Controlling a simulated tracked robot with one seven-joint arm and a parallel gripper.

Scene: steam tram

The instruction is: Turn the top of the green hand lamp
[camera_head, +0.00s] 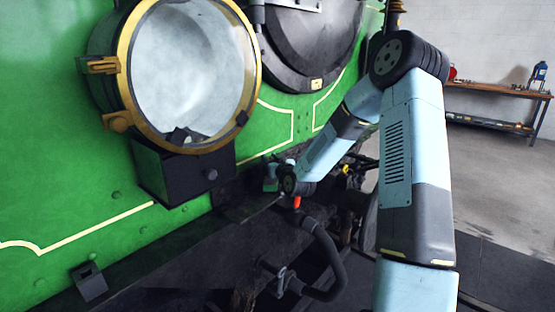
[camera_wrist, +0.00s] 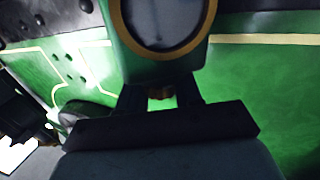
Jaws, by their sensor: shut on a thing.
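The green hand lamp (camera_wrist: 195,62) fills the top middle of the wrist view. Most of that top is hidden between the fingers. In the head view my arm reaches down to the black ledge below the big headlamp, and its wrist largely hides the gripper. A small green shape shows beside the wrist, too small to make out clearly.
The big brass-rimmed headlamp (camera_head: 190,75) and its black box (camera_head: 185,175) stand out from the green tram front (camera_head: 60,150), left of my arm. A black hose (camera_head: 325,255) with a red-orange fitting (camera_head: 297,202) rises below my wrist. A workbench (camera_head: 490,95) stands far right.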

